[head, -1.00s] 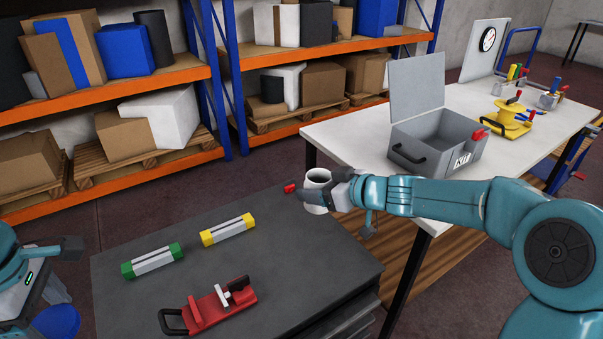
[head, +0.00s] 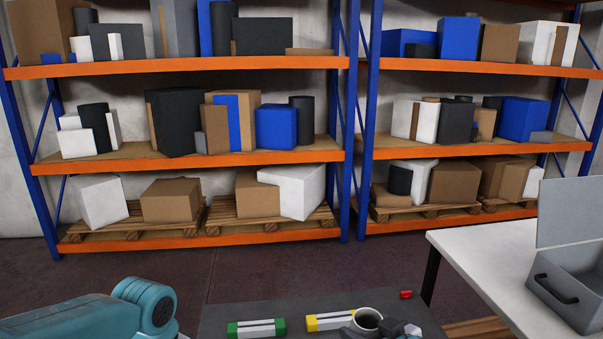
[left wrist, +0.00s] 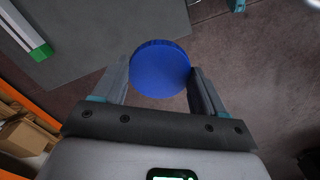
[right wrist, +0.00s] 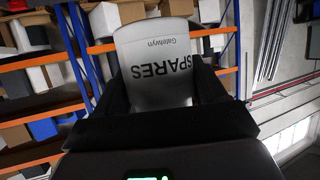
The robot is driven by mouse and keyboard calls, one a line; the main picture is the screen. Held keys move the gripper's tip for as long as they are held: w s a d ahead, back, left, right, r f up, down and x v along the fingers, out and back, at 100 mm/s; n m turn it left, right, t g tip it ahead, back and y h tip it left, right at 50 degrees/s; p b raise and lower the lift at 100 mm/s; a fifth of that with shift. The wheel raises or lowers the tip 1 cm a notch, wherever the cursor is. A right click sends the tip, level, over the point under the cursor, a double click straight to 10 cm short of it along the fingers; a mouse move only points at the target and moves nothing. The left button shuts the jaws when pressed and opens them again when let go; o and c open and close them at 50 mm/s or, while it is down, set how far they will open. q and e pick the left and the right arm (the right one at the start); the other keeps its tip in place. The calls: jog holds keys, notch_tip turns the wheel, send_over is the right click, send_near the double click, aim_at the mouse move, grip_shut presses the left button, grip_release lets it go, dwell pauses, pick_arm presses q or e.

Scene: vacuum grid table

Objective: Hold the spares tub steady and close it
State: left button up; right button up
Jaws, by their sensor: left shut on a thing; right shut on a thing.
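The spares tub (right wrist: 155,45) is white with dark SPARES lettering and fills the space between my right fingers in the right wrist view. My right gripper (right wrist: 160,75) is shut on it. In the head view the tub (head: 366,320) shows its open top and dark inside at the bottom edge, above the grey bench, with part of my right gripper (head: 398,328) to its right. A round blue lid (left wrist: 160,68) sits between my left fingers in the left wrist view. My left gripper (left wrist: 160,75) is shut on it. The head view shows only my left arm, not the lid.
The grey bench top (head: 225,312) carries a green-ended block (head: 257,328), a yellow-ended block (head: 328,322) and a small red piece (head: 406,294). A white table (head: 480,250) with an open grey case (head: 570,290) stands at right. Loaded shelves (head: 190,158) stand behind.

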jog(key=f+h, duration=0.1)
jog(key=f+m, duration=0.1)
jog(key=s+f+m+t+h, duration=0.1)
jog(key=shift+a+h, duration=0.3)
jog(key=shift+a, duration=0.05)
jog(key=shift+s+d+f+m+t+h, duration=0.15)
jog(key=shift+s+d+f+m+h, duration=0.05)
jog(key=shift+d+f+m+h, duration=0.4)
jog(key=shift+s+d+f+m+t+h, duration=0.2)
jog(key=shift+d+f+m+h, duration=0.2)
jog(key=shift+d+f, duration=0.25)
pick_arm(q)
notch_tip(320, 180, down, 7)
jog(key=w+d+m, duration=0.1)
jog(key=d+m, duration=0.1)
jog(key=m, duration=1.1)
jog(key=shift+w+d+f, duration=0.15)
jog(key=shift+w+d, duration=0.05)
jog(key=shift+w, duration=0.2)
pick_arm(e)
jog(key=shift+m+h, duration=0.8)
jog(key=d, duration=0.1)
jog(key=d+f, duration=0.1)
jog(key=d, duration=0.1)
jog(key=s+d, duration=0.1)
jog(key=d, duration=0.1)
jog(key=shift+f, duration=0.25)
jog(key=shift+a, duration=0.1)
